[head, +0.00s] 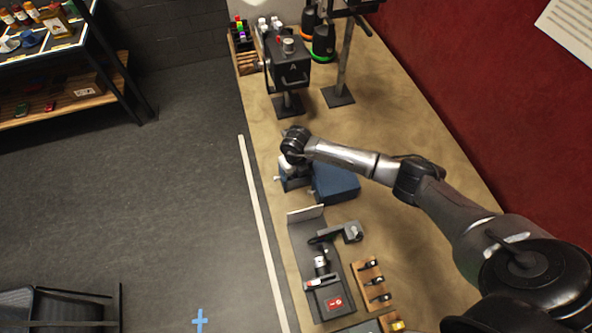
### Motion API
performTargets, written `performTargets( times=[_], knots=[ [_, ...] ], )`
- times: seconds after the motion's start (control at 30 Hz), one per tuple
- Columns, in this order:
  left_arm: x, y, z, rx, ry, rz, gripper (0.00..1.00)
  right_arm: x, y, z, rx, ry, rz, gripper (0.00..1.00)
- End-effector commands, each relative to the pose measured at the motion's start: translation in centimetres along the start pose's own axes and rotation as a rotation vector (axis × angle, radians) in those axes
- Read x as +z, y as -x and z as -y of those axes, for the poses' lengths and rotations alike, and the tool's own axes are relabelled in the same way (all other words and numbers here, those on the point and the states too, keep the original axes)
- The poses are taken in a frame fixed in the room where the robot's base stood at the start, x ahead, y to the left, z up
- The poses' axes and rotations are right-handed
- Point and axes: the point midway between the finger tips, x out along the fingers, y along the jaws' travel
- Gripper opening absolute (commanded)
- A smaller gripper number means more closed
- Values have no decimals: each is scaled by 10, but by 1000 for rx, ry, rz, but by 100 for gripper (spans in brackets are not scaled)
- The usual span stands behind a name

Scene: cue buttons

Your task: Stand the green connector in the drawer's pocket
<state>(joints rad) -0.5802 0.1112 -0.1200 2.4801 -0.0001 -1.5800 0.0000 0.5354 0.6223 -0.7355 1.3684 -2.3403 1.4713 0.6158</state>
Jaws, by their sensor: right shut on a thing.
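My right gripper (288,164) is at the left side of a blue box (336,182) on the bench, low over a small grey-blue part that sticks out on that side. This part looks like an open drawer (293,183), with a small pale knob at its left end. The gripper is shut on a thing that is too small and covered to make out. I cannot make out a green connector or the drawer's pocket for sure. My left gripper is not in view.
A rack with small coloured pieces (238,42) and a dark machine on a post (289,72) stand farther up the bench. Below the box are a grey fixture (306,250) and a wooden holder (366,283).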

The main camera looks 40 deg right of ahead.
Motion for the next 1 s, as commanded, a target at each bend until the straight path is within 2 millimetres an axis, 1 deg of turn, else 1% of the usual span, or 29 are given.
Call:
performTargets(
  times=[0.17,0.2,0.5,0.67,0.73,0.77,1.0],
  knots=[
    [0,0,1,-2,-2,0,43,0,0,0,0,0,0,0],
    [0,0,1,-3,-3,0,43,0,0,0,0,0,0,23],
    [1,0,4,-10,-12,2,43,0,0,0,0,0,0,51],
    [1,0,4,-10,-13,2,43,0,0,0,0,0,0,51],
    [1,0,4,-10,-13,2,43,0,0,0,0,0,0,58],
    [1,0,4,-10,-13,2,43,0,0,0,0,0,0,59],
    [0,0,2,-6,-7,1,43,0,0,-1,1,1,0,59]
  ],
)
